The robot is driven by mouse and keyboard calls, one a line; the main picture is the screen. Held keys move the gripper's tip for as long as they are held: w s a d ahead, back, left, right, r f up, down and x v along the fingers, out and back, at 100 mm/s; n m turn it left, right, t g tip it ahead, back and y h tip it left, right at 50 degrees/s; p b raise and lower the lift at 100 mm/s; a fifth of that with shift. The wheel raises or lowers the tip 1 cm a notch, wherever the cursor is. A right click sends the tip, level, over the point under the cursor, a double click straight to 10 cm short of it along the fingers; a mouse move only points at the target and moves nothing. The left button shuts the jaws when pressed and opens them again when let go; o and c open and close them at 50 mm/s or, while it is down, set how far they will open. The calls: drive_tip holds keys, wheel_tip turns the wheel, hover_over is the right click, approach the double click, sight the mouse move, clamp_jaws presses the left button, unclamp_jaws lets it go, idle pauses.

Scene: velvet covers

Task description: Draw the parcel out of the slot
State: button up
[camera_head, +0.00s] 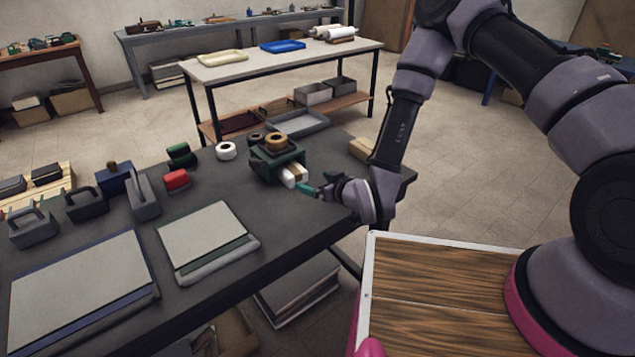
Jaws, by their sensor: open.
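The parcel (291,176) is a small white and brown block that sticks out of the front opening of a dark green box-like holder (263,167) on the dark table. Its inner end is hidden inside the slot. My gripper (306,188), with teal fingertips, is open just to the right of the parcel's outer end. The fingertips are small in view, and I cannot tell whether they touch the parcel or lie around it.
A tan tape roll (276,142) sits on the holder. A white roll (226,151), a red block (176,180) and a grey board (208,238) lie to the left on the dark table (310,222). A tan block (362,149) lies behind my wrist. Bare tabletop shows in front of the holder.

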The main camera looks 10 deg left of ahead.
sight(298, 176)
drive_tip(key=x, duration=1)
drive_tip(key=shift+w+a, duration=0.1)
drive_tip(key=shift+a, duration=0.05)
